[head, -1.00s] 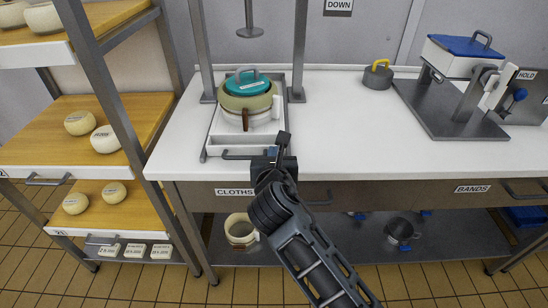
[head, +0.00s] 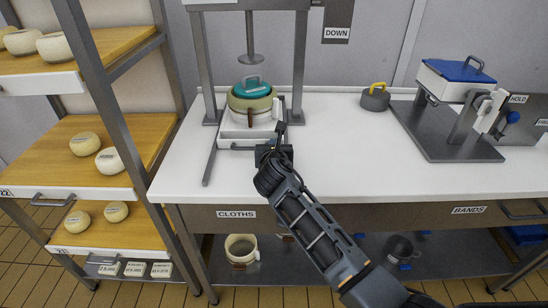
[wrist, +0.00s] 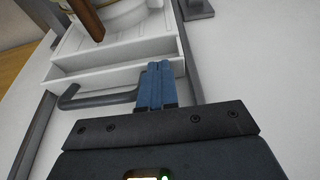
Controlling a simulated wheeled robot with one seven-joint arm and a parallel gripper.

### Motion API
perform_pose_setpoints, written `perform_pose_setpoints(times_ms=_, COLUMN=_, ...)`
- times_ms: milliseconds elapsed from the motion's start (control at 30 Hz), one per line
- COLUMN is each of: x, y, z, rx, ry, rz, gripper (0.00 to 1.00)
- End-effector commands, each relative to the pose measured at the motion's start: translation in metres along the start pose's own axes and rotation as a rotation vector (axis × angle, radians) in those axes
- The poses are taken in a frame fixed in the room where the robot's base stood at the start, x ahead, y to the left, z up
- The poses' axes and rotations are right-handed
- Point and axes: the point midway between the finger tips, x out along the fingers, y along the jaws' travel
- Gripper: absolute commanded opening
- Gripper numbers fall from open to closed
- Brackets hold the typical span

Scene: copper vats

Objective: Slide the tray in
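The white tray (head: 235,139) sits between grey rails on the counter, inside the press frame (head: 302,70). Bare rail (head: 209,165) shows in front of it. On the tray stands a cream mould (head: 238,103) with a teal lid (head: 250,87), below the press plate (head: 250,58). My gripper (head: 279,132) is at the right of the tray's front. In the wrist view my gripper's blue fingers (wrist: 156,85) are together, at the tray's front panel (wrist: 115,72). The grey handle (wrist: 95,101) runs up to them from the left; its right end is hidden behind them.
A grey pot with a yellow handle (head: 375,97) and a blue-lidded box (head: 455,80) on a metal stand are on the right. A shelf rack with cheeses (head: 85,144) stands left. The white counter (head: 350,150) between is clear.

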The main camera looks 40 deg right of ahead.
Motion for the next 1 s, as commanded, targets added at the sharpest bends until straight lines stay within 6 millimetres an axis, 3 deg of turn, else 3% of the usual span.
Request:
perform_pose_setpoints(times_ms=100, x=0.02, y=0.0, z=0.006, rx=-0.001, ry=0.0, rz=0.0, gripper=0.0)
perform_pose_setpoints(times_ms=333, x=0.041, y=0.0, z=0.013, rx=-0.001, ry=-0.001, rz=0.0, gripper=0.0)
perform_pose_setpoints(times_ms=1000, x=0.046, y=0.001, z=0.017, rx=0.002, ry=-0.005, rz=0.001, gripper=0.0)
